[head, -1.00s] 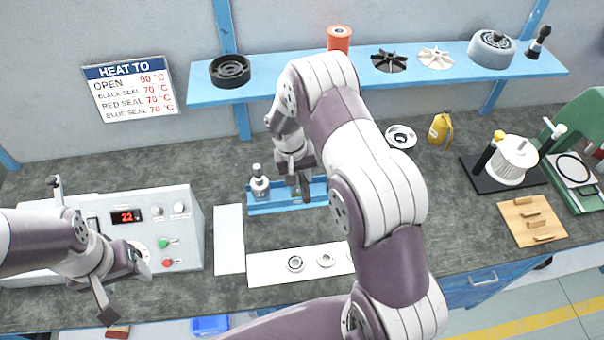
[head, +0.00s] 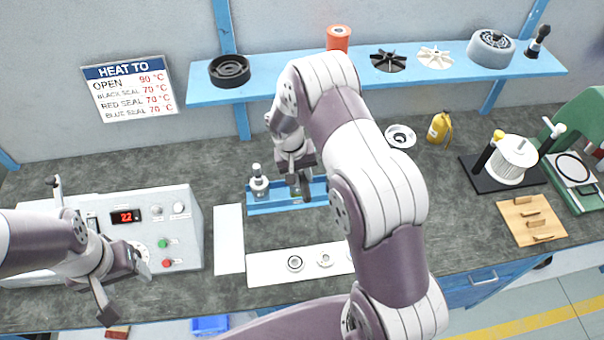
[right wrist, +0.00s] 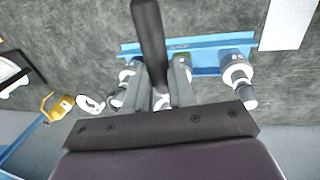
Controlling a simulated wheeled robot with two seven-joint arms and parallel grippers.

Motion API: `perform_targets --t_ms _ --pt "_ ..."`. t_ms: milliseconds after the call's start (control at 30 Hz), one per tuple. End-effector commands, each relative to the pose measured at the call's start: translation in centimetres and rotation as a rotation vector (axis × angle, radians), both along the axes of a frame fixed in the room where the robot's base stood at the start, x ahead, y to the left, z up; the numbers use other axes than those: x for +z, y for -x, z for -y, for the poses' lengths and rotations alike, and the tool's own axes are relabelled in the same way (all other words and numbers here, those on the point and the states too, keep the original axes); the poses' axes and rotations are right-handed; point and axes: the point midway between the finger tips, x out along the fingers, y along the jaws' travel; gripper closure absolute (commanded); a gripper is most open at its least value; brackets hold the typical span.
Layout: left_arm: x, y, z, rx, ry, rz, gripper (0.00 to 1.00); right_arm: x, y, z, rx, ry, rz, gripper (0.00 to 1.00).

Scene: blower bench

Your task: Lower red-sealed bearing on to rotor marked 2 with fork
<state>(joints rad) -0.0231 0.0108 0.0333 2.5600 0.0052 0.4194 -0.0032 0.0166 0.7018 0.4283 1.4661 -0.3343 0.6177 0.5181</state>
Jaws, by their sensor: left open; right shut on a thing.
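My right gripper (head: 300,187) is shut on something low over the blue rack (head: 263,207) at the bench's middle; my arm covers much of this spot. In the right wrist view a dark bar (right wrist: 149,40) runs up from the gripper (right wrist: 167,95); I cannot tell whether it is the fork. A metal rotor (head: 259,183) stands upright at the rack's left end, and also shows in the right wrist view (right wrist: 237,75). Another rotor (right wrist: 127,82) stands at the other end. Rotor marks and a red seal cannot be made out. My left gripper (head: 124,288) is open and empty.
Ring-shaped bearings (head: 295,263) (head: 326,259) lie on a white mat (head: 268,277) in front. A heater box (head: 185,235) stands left, its display reading 22. A shelf (head: 300,62) hangs above.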

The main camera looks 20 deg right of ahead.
Motion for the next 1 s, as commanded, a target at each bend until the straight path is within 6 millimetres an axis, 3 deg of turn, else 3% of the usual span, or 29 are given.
perform_targets --t_ms 1000 --pt "-1.2 0.0 0.0 0.000 0.000 0.000 0.38 -1.3 0.0 0.0 0.000 0.000 0.002 1.00"
